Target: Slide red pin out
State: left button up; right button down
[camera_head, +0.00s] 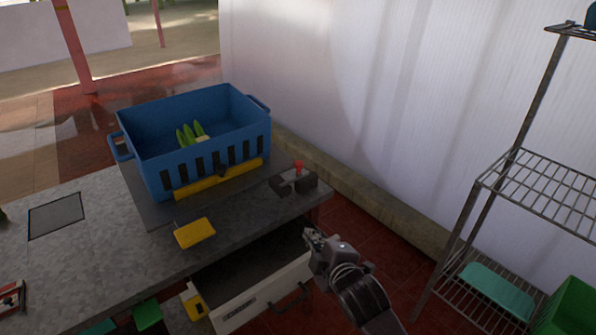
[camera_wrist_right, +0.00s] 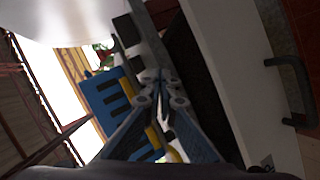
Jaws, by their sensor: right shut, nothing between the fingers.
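The red pin (camera_head: 299,167) stands upright in a small dark block with a grey plate (camera_head: 293,182), near the right corner of the grey worktop. My right gripper (camera_head: 309,234) is shut and empty. It is apart from the pin, nearer to me and below it in the head view, by the open drawer. The right wrist view shows its closed fingers (camera_wrist_right: 158,76), with nothing between them. I cannot make out the red pin clearly in that view. My left gripper is not in view.
A blue crate (camera_head: 194,172) holding green stems (camera_head: 190,133) stands on the worktop (camera_head: 100,225), with a yellow bar along its front. A yellow piece (camera_head: 195,233) lies nearer. A white-fronted drawer (camera_head: 262,303) is open below. A wire shelf (camera_head: 545,187) stands right.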

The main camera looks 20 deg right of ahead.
jog(key=w+r+n+t, duration=0.3)
jog(key=w+r, duration=0.2)
jog(key=r, duration=0.3)
jog(key=shift+r+n, duration=0.4)
jog(key=w+d+f, duration=0.1)
jog(key=w+d, duration=0.1)
jog(key=w, duration=1)
jog(key=shift+w+d+f+p, duration=0.15)
jog(key=shift+w+f+p, duration=0.15)
jog(key=shift+w+p, duration=0.1)
